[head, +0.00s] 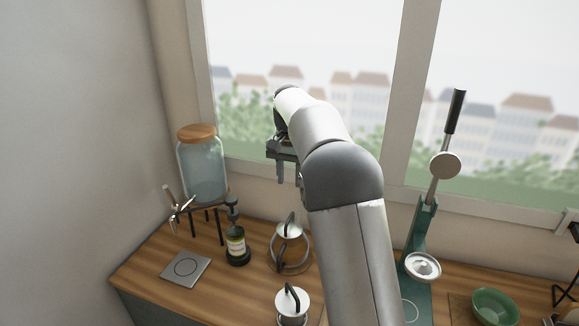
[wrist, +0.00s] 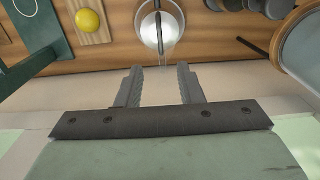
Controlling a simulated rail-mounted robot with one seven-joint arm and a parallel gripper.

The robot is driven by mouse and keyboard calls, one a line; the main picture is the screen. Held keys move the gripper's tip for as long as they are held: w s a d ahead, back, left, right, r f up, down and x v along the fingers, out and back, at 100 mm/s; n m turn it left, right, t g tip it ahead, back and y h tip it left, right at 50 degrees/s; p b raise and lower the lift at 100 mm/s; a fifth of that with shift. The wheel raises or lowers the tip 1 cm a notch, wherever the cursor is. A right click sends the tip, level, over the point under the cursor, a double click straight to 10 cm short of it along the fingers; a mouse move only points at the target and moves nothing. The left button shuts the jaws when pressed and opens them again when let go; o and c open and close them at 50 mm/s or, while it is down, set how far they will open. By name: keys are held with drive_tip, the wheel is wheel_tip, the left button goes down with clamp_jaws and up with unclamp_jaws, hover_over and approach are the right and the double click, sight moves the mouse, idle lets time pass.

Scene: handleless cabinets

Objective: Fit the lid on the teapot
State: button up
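Two round, pale, shiny tops with dark loop handles stand on the counter in the head view. The farther one (head: 290,231) sits within a clear rounded body with a grey ring, and the nearer one (head: 291,302) is partly cut off by the frame. I cannot tell for sure which is the teapot and which the lid. My gripper (head: 284,172) is raised above and behind the farther one, fingers down.
A glass jar with a wooden lid (head: 203,165) stands on a rack at the back left. A dark bottle (head: 236,247) and a grey square plate (head: 185,267) are left of the tops. A green lever press (head: 421,230) and green bowl (head: 494,307) are right. Windows close the back.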

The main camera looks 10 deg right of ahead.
drive_tip(key=shift+r, duration=1.7)
drive_tip(key=s+f+n, duration=0.2)
drive_tip(key=s+f, duration=0.2)
drive_tip(key=s, duration=0.9)
drive_tip(key=s+f+n, duration=0.2)
drive_tip(key=s+f, duration=0.2)
drive_tip(key=s, duration=0.8)
drive_tip(key=s+f+n, duration=0.2)
drive_tip(key=s+f, duration=0.2)
drive_tip(key=s, duration=0.9)
drive_tip(key=shift+s+t, duration=0.3)
drive_tip(key=shift+a, duration=0.1)
